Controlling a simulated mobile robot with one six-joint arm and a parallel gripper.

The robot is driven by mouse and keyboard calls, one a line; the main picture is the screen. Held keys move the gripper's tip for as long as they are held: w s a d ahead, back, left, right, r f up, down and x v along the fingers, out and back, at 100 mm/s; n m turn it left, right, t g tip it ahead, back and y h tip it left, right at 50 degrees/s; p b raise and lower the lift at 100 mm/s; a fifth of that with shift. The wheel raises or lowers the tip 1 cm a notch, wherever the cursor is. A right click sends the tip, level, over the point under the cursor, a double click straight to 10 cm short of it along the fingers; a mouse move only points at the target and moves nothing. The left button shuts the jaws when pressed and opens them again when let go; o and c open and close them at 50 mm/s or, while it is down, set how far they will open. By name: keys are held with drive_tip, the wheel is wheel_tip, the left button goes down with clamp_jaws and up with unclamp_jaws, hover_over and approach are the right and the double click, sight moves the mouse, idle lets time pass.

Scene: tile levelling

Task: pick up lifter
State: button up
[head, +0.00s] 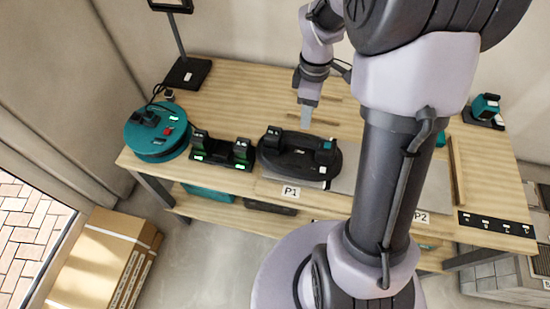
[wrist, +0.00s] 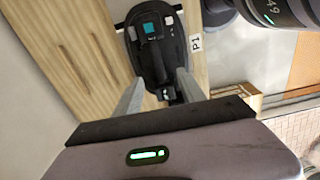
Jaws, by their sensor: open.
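The lifter (head: 300,155) is a black oval device with dark upright parts and a teal piece. It rests on a grey plate at the P1 label on the wooden workbench. In the wrist view the lifter (wrist: 150,45) lies ahead of and between my two fingers. My gripper (head: 306,116) is over the bench, on the far side of the lifter in the head view. In the wrist view my gripper (wrist: 159,80) is open with nothing between its fingers. I cannot tell its exact height over the lifter.
A charger with two black batteries (head: 222,150) and a teal reel (head: 156,132) stand left of the lifter. A black lamp base (head: 187,74) is behind them. The P2 area (head: 432,195) lies to the right, partly behind my arm. Cardboard boxes (head: 100,262) stand on the floor at left.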

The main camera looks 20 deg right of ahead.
sight(303, 146)
wheel_tip(303, 146, down, 12)
drive_tip(key=b, duration=0.5)
drive_tip(key=shift+w+f, duration=0.1)
drive_tip(key=shift+w+d+f+b, duration=0.1)
drive_tip(key=shift+f+b, duration=0.6)
drive_tip(key=shift+f, duration=0.6)
drive_tip(key=shift+w+d+f+b, duration=0.1)
drive_tip(key=shift+f+b, duration=0.55)
drive_tip(key=shift+f, duration=0.65)
drive_tip(key=shift+f, duration=0.25)
clamp_jaws()
